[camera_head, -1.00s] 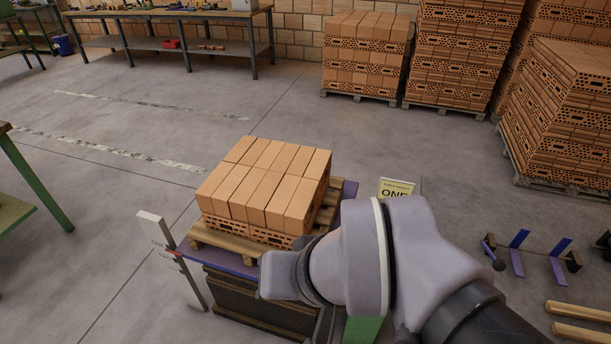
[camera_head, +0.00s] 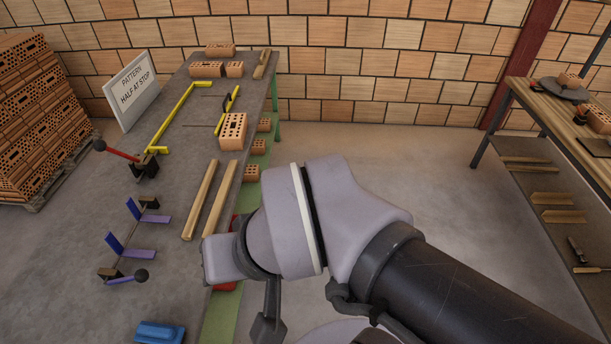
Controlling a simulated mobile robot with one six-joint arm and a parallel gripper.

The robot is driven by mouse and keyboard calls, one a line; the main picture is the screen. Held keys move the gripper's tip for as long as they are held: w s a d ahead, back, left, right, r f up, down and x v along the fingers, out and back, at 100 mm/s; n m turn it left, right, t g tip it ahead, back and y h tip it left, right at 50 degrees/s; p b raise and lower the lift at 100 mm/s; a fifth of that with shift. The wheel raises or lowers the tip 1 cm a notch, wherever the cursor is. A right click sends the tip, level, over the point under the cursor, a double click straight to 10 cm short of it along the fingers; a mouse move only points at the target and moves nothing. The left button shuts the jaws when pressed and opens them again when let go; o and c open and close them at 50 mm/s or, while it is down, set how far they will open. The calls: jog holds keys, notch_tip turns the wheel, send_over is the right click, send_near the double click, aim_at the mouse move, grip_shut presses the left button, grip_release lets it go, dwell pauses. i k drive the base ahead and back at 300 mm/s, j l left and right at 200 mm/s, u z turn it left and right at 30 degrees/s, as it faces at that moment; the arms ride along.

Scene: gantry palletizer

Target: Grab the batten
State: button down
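Two long, pale wooden battens lie side by side on the grey bench top (camera_head: 185,255), near its right edge: a left batten (camera_head: 200,201) and a right batten (camera_head: 220,198). Both look loose and flat, with a narrow gap between them. My arm's wrist is in front, just below and right of their near ends; the right batten's near end comes close to it in the picture. A dark part of my gripper (camera_head: 268,325) hangs below the wrist. Its fingertips are not clearly shown, so its opening cannot be told. No batten is seen in it.
A perforated brick (camera_head: 233,131) stands beyond the battens, near a yellow frame (camera_head: 178,120). Blue-tabbed clamps (camera_head: 130,240), a red lever (camera_head: 120,153) and a blue block (camera_head: 159,332) are left. A sign (camera_head: 132,90) stands behind. A wooden table (camera_head: 550,110) is right.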

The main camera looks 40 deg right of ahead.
aim_at(212, 223)
jog(key=z, duration=0.3)
jog(key=i+l+u, duration=0.45)
jog(key=u, duration=0.15)
jog(key=i+l+u, duration=0.3)
jog(key=l+u, duration=0.3)
jog(key=i+l+u, duration=0.1)
jog(key=l+u, duration=0.2)
jog(key=l, duration=0.25)
jog(key=l+u, duration=0.3)
jog(key=i+l, duration=0.05)
jog(key=l, duration=0.05)
